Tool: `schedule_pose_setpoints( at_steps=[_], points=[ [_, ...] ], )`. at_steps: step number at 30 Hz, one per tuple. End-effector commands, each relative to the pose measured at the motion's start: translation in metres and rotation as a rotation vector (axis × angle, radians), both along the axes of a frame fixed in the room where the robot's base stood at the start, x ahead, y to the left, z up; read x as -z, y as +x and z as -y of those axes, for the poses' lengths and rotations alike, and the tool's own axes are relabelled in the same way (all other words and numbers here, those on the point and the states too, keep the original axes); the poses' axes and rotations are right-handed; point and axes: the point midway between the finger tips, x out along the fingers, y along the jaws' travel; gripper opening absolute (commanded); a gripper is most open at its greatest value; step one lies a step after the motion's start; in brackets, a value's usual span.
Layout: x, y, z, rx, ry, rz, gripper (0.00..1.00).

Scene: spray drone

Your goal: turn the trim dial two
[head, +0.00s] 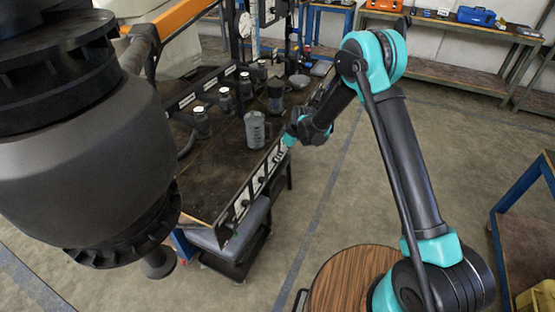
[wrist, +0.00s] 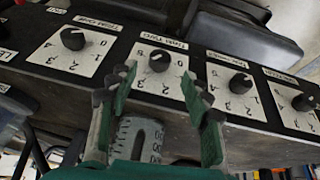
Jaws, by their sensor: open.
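The trim dial two (wrist: 159,61) is a black round knob on a white numbered plate, under a label that appears to read "Trim TWO". It sits in a row of similar dials on a black panel along the bench edge. In the wrist view my gripper (wrist: 160,84) has its teal fingers spread, one on each side in front of this plate, with nothing between them touching the knob that I can see. The knob's exact pointer direction is too small to tell. In the head view my gripper (head: 291,137) is beside the panel (head: 247,196), and its fingertips are hard to make out.
Neighbouring dials stand left (wrist: 73,39) and right (wrist: 241,83) of it. A grey measuring jug (head: 256,131) and several dark jars stand on the bench (head: 205,170). A large dark cylindrical body (head: 85,150) fills the left of the head view. Open floor (head: 330,200) lies right of the bench.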

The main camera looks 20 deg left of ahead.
Motion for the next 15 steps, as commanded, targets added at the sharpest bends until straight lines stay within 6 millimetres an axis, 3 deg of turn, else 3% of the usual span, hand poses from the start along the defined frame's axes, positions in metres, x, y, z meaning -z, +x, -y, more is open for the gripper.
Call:
schedule_pose_setpoints(
  at_steps=[6,15],
  points=[
    [0.033,0.003,-0.014,0.0,0.0,-0.001,0.49],
    [0.053,0.006,-0.022,0.001,0.0,-0.001,0.49]
  ],
)
